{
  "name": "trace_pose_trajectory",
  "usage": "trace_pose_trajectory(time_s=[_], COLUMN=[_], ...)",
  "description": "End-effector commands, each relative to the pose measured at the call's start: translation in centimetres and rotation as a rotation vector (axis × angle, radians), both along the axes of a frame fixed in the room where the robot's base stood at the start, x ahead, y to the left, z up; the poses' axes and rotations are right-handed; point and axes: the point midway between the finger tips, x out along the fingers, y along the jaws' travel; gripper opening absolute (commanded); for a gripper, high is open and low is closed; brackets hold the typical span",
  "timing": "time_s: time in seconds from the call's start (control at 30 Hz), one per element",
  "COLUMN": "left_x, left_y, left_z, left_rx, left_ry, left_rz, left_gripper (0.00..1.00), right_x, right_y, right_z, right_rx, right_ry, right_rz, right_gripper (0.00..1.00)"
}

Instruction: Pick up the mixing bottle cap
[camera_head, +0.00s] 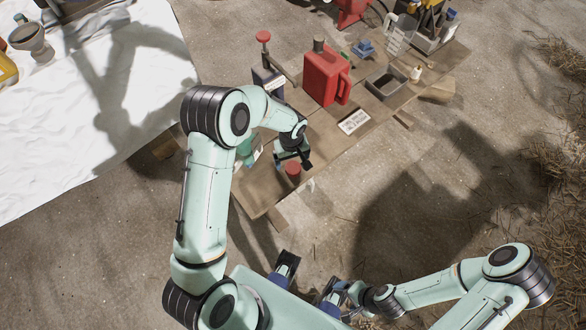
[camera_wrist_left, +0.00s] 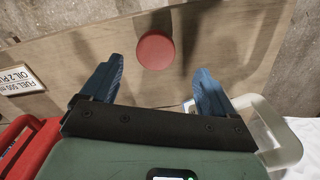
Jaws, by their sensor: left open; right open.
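The red round cap (camera_head: 293,169) sits near the front end of the wooden board, just below my left gripper (camera_head: 291,158). In the left wrist view the cap (camera_wrist_left: 155,50) shows as a flat red disc beyond the gap between the two blue fingertips, nearer the left one. My left gripper (camera_wrist_left: 162,80) is open and empty, and no finger touches the cap. The mixing bottle is not clearly visible; a pale handled container (camera_wrist_left: 283,140) shows at the right of the wrist view. My right gripper (camera_head: 345,296) is open and low, near my base, away from the board.
A red-knobbed tool (camera_head: 264,40) is behind my left arm. A white sheet (camera_head: 120,110) lies left. Bare floor (camera_head: 430,190) is at right.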

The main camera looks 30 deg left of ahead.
Motion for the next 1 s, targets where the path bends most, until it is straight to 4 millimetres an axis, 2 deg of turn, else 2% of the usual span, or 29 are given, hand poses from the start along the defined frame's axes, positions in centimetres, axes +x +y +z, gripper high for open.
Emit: trace_pose_trajectory(time_s=[0.1,0.27,0.57,0.87,0.9,0.97,1.0], left_x=[0.0,0.1,0.5,0.6,0.6,0.6,0.6], left_y=[0.0,0.0,-0.2,-0.2,-0.2,-0.2,-0.2], left_z=[-1.6,-2.5,-6.7,-7.2,-7.2,-7.2,-7.2], left_rx=[-0.001,-0.001,-0.001,-0.001,-0.001,-0.001,-0.001], left_ry=[0.002,0.0,0.001,-0.001,-0.001,-0.001,-0.001], left_rz=[0.0,-0.001,-0.001,-0.001,-0.001,-0.001,-0.001], left_gripper=[0.88,0.88,0.88,0.88,0.82,0.62,0.49], right_x=[0.0,0.0,0.0,0.0,0.0,0.0,0.0], right_y=[0.0,0.0,0.0,0.0,0.0,0.0,0.0], right_z=[-0.1,-0.1,0.0,0.0,0.0,0.0,0.0], right_rx=[0.0,0.0,0.0,0.0,0.0,0.0,0.0], right_ry=[0.0,0.0,0.0,0.0,0.0,0.0,0.0], right_rz=[0.0,0.0,0.0,0.0,0.0,0.0,0.0], right_gripper=[0.8,0.8,0.8,0.8,0.8,0.8,0.8])
